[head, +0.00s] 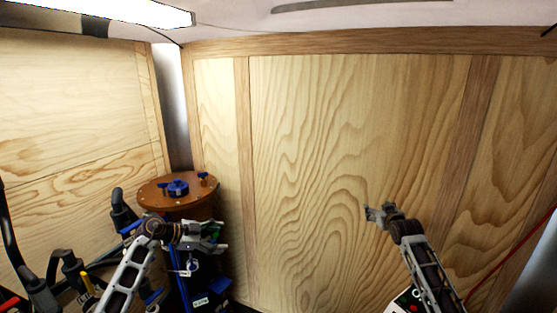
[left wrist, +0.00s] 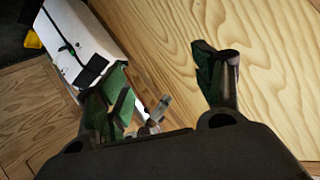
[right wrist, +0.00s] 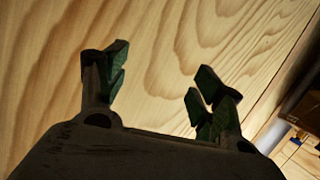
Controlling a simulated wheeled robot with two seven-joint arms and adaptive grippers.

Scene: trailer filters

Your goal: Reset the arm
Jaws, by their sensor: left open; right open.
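My left gripper (head: 216,236) is in the lower left of the head view, in front of and below the round brown table top. In the left wrist view its two green-padded fingers (left wrist: 160,85) stand wide apart with nothing between them. My right gripper (head: 372,213) is right of centre in the head view, in front of the wood-panelled wall (head: 330,140). In the right wrist view its fingers (right wrist: 155,85) are spread and empty, with wood grain behind them.
A round brown table top (head: 150,194) holds several blue-handled parts (head: 178,188) at the left. Black tubular equipment (head: 70,268) crowds the lower left corner. A red cable (head: 510,262) runs along the lower right. The space before the middle wall is clear.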

